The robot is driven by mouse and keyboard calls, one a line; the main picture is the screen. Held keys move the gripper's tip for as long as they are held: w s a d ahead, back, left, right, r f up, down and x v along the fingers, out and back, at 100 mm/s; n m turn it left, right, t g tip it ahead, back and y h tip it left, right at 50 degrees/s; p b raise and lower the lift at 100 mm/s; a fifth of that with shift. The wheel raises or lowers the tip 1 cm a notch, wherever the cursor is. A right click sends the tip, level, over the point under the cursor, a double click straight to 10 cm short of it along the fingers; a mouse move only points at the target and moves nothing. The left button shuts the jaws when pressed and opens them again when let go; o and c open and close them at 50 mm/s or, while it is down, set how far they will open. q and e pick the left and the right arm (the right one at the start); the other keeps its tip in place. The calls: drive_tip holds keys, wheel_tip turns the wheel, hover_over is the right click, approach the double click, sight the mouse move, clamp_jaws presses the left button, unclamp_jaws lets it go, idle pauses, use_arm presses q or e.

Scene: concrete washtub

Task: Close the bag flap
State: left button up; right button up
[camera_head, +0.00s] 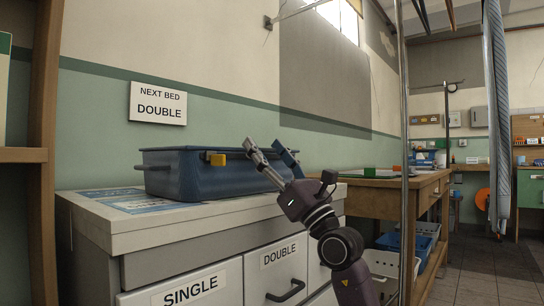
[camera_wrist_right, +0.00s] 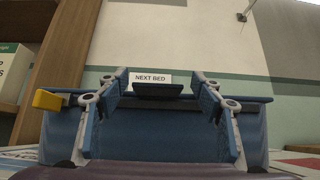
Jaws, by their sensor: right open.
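I cannot make out a separate flap for certain. My right gripper (camera_head: 263,146) is open and empty, beside the bag's right end and overlapping it in the head view. In the right wrist view the bag (camera_wrist_right: 158,135) fills the space between and behind the spread fingers (camera_wrist_right: 160,78). A dark tab (camera_wrist_right: 158,89) shows at its rim between them, and the yellow tab (camera_wrist_right: 48,100) is at the left. The bag's inside is hidden. My left gripper is out of view.
The bag stands on a grey cabinet (camera_head: 95,222) with drawers labelled SINGLE and DOUBLE. A printed blue sheet (camera_head: 135,201) lies at its left. A NEXT BED DOUBLE sign (camera_head: 158,104) hangs behind. A wooden bench (camera_head: 385,184) stands right; a metal pole (camera_head: 405,130) rises before it.

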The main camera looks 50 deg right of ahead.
drive_tip(key=v, duration=1.2)
drive_tip(key=shift+s+d, duration=0.1)
idle(0.4)
